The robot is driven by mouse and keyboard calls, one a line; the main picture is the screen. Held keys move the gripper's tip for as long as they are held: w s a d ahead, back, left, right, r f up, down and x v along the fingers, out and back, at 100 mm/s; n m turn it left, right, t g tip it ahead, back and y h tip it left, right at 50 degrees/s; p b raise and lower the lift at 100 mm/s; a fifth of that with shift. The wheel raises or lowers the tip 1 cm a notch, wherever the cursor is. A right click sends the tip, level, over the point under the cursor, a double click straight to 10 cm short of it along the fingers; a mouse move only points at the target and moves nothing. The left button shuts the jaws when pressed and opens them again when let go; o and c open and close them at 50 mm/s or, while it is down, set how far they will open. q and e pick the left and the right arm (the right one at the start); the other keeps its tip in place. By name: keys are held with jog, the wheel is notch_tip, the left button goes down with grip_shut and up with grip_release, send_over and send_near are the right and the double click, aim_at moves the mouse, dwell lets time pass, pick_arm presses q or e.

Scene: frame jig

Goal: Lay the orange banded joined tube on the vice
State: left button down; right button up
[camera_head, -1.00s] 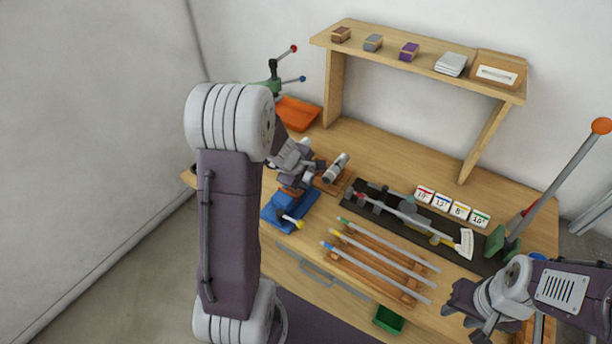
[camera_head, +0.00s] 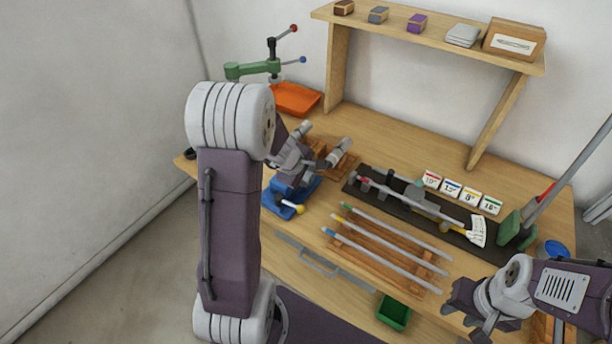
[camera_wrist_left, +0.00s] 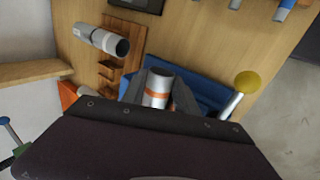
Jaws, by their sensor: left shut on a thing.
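The orange banded joined tube (camera_wrist_left: 158,84) is pale grey with an orange band, between the jaws of my left gripper (camera_wrist_left: 158,96) in the left wrist view. My left gripper (camera_head: 292,177) is shut on it, right at the blue vice (camera_head: 272,198). The vice also shows behind the jaws in the left wrist view (camera_wrist_left: 205,92), with its yellow-knobbed handle (camera_wrist_left: 247,83) to the right. Whether the tube touches the vice is hidden by the gripper. My right gripper (camera_head: 468,312) is open and empty at the lower right, by the bench's front edge.
Another grey tube (camera_head: 336,152) lies on a wooden rack (camera_head: 347,166) beside the vice. Several long rods (camera_head: 390,246) lie on a wooden stand in front. A dark jig (camera_head: 400,203), an orange tray (camera_head: 296,97) and a green bin (camera_head: 393,312) stand around.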

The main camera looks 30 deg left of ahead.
pick_arm(q)
jog(key=c, duration=0.9)
grip_release()
jog(key=shift+o, duration=0.2)
jog(key=p+v, duration=0.4)
jog(key=v, duration=0.5)
